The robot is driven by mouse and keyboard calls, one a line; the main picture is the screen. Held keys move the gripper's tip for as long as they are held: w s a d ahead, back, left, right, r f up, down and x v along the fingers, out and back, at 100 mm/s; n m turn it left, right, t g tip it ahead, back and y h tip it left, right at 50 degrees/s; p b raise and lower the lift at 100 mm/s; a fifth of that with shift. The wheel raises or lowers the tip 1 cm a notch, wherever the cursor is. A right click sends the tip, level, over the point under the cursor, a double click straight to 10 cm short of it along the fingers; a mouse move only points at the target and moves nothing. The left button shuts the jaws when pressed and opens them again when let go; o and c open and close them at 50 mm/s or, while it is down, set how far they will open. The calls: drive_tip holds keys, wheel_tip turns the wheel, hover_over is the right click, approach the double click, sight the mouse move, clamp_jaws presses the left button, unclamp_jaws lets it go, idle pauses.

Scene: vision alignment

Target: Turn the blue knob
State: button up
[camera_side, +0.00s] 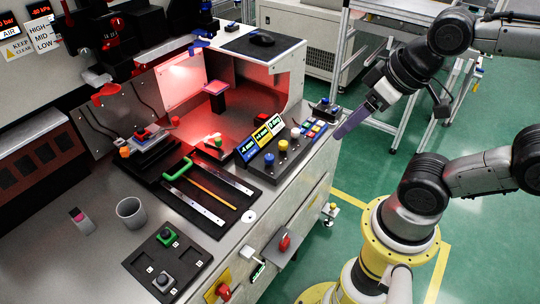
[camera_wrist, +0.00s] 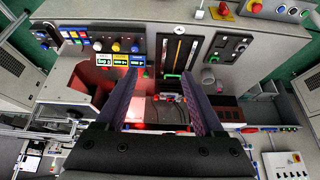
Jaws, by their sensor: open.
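The blue knob (camera_side: 269,159) stands on a sloped black control panel at the front right of the bench, before a blue display. It also shows in the wrist view (camera_wrist: 135,48), upper middle, at the right end of a row of three knobs. Beside it are a yellow knob (camera_side: 283,145) and a white knob (camera_side: 295,132). My gripper (camera_side: 352,122) is open and empty, in the air to the right of the panel, apart from the knob. In the wrist view its two purple fingers (camera_wrist: 160,88) are spread wide.
A black tray with strips and a green handle (camera_side: 178,166) lies left of the panel. A grey cup (camera_side: 131,212) and a black switch plate (camera_side: 168,262) are nearer the front.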

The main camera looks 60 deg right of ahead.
drive_tip(key=w+r+m, duration=0.1)
drive_tip(key=w+r, duration=0.2)
drive_tip(key=m+g, duration=0.6)
hover_over(269, 156)
wheel_tip(269, 156, down, 22)
wheel_tip(269, 156, down, 12)
drive_tip(key=shift+s+f, duration=0.1)
clamp_jaws()
